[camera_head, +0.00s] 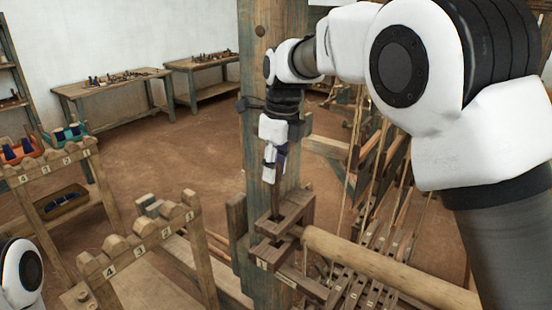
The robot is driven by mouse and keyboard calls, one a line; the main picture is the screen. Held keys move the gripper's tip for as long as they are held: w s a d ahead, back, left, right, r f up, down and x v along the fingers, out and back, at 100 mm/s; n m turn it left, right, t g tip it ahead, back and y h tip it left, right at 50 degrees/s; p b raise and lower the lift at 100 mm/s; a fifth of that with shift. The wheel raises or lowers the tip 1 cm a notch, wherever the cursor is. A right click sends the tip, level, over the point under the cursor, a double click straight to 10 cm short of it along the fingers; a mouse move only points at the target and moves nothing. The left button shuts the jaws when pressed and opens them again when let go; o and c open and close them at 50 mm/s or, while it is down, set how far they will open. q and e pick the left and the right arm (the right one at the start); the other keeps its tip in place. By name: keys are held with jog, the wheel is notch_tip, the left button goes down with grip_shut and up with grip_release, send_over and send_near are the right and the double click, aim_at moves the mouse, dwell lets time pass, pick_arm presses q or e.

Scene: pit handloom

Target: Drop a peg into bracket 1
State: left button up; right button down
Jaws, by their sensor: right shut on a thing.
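My right gripper (274,168) is pointing down in front of the wooden post. It is shut on a thin dark wooden peg (276,200), which hangs roughly upright below the fingers. Bracket 1 (292,212) is a wooden holder on the post, with an upper and a lower block and a small label that looks like 1. The peg's lower end is at the upper block; I cannot tell how deep it sits in the opening. My left gripper is out of view; only a white part of my left arm shows at the lower left.
A thick wooden roller (390,268) runs right from beside the bracket, above numbered treadles (372,296) and cords. Numbered racks (140,245) stand at left. Tables (112,84) with small items line the back wall. Open earth floor lies between.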

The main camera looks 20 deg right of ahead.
aim_at(277, 203)
jog(key=shift+s+f, duration=0.55)
jog(key=shift+s, duration=0.05)
jog(key=shift+s+d+f+b, duration=0.15)
jog(key=shift+f+b, duration=0.15)
jog(key=shift+b, duration=0.1)
jog(key=shift+f, duration=0.35)
jog(key=f, duration=0.1)
jog(key=w+f+b, duration=0.1)
jog(key=shift+f, duration=0.3)
jog(key=shift+s+f+b, duration=0.2)
jog(key=shift+f+b, duration=0.05)
jog(key=shift+f, duration=0.35)
jog(key=shift+s+f+b, duration=0.15)
jog(key=shift+f+b, duration=0.1)
jog(key=shift+f, duration=0.35)
jog(key=shift+w+f, duration=0.2)
jog(key=shift+f, duration=0.75)
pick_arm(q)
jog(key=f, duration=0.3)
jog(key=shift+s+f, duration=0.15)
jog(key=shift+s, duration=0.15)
pick_arm(e)
jog(key=shift+s+r, duration=0.1)
